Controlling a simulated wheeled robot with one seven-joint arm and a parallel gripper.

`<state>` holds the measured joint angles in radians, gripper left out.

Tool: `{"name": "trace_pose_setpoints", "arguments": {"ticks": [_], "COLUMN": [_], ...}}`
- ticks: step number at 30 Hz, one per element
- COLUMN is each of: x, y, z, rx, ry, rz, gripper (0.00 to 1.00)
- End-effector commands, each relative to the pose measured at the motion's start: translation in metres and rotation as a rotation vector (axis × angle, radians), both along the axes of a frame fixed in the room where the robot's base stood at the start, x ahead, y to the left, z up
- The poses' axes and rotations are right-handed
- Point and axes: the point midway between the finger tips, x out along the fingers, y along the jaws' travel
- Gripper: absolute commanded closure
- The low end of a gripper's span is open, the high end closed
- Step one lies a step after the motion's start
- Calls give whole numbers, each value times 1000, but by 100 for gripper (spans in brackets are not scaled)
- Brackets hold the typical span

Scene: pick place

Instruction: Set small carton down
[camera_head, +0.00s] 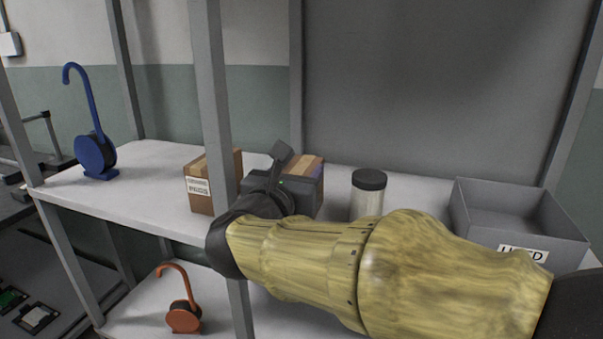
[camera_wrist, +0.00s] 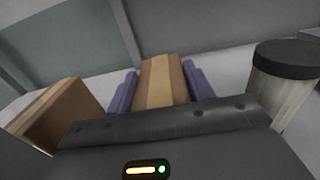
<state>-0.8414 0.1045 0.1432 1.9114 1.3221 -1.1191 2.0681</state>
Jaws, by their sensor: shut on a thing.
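A small brown carton (camera_head: 309,168) is over the upper white shelf, behind my gripper (camera_head: 290,182). In the wrist view, the carton (camera_wrist: 163,82) stands between two purple finger pads, so my gripper (camera_wrist: 162,88) is shut on it. The dark gripper body hides the carton's lower part, and I cannot tell whether it touches the shelf. A second brown carton (camera_head: 202,191) with a white label stands on the shelf to the left; it also shows at the left of the wrist view (camera_wrist: 50,112).
A black-lidded jar (camera_head: 368,196) stands close to the right of my gripper. A grey labelled bin (camera_head: 512,207) is farther right. A blue hooked object (camera_head: 93,152) stands far left on the white shelf (camera_head: 145,178); an orange one (camera_head: 184,315) is below. A grey post (camera_head: 212,85) rises in front.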

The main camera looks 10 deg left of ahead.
Motion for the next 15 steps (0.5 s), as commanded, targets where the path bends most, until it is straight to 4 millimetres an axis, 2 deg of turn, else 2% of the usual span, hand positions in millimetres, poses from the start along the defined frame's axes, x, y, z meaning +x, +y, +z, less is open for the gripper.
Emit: {"name": "trace_pose_setpoints", "arguments": {"ticks": [1,2,5,15], "x": [0,1,1,1], "y": [-1,-1,-2,-2], "z": [0,-1,0,1], "rx": [0,0,0,0], "ry": [-1,0,0,0], "rz": [-2,-2,-5,-5], "gripper": [76,45,26,26]}}
